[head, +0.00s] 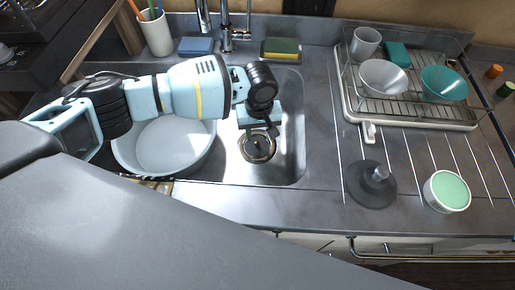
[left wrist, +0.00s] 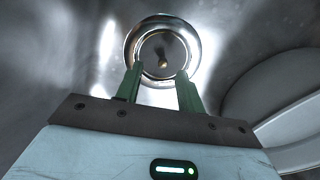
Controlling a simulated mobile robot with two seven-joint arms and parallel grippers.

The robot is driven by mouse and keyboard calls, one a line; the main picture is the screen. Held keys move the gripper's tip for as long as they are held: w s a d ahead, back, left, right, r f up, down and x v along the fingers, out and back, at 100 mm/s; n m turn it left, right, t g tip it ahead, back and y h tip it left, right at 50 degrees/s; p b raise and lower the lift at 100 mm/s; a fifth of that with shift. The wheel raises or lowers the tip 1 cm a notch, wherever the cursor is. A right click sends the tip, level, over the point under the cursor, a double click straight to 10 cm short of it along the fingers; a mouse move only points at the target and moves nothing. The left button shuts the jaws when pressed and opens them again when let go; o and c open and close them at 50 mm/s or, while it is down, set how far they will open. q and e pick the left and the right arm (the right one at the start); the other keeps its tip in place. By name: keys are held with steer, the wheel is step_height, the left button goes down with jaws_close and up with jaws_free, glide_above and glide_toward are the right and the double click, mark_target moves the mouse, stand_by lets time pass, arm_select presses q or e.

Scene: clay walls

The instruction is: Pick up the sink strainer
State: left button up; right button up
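The sink strainer (head: 246,150) is a round shiny metal ring with a darker centre, at the bottom of the steel sink in the head view. In the left wrist view the strainer (left wrist: 135,42) shows beyond the fingertips, with a small knob in its dark middle. My left gripper (head: 262,130) reaches down into the sink over the strainer and partly covers it. In the left wrist view its two green fingers (left wrist: 160,76) are apart with nothing held between them. They overlap the ring's near edge; I cannot tell whether they touch it. My right gripper is not in view.
A large grey-white basin (head: 168,165) fills the sink's left side. The tap (head: 228,35) stands behind. A dark disc with a knob (head: 370,186) and a green-topped tub (head: 447,192) sit on the right counter. A dish rack (head: 425,118) stands behind them.

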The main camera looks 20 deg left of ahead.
mark_target(257, 142)
arm_select(q)
steer(key=shift+a+f+b, duration=0.15)
steer(key=shift+f+b, duration=0.2)
steer(key=shift+f, duration=1.45)
steer(key=shift+a+f+b, duration=0.15)
steer(key=shift+f+b, duration=0.2)
steer(key=shift+f, duration=1.45)
jaws_close()
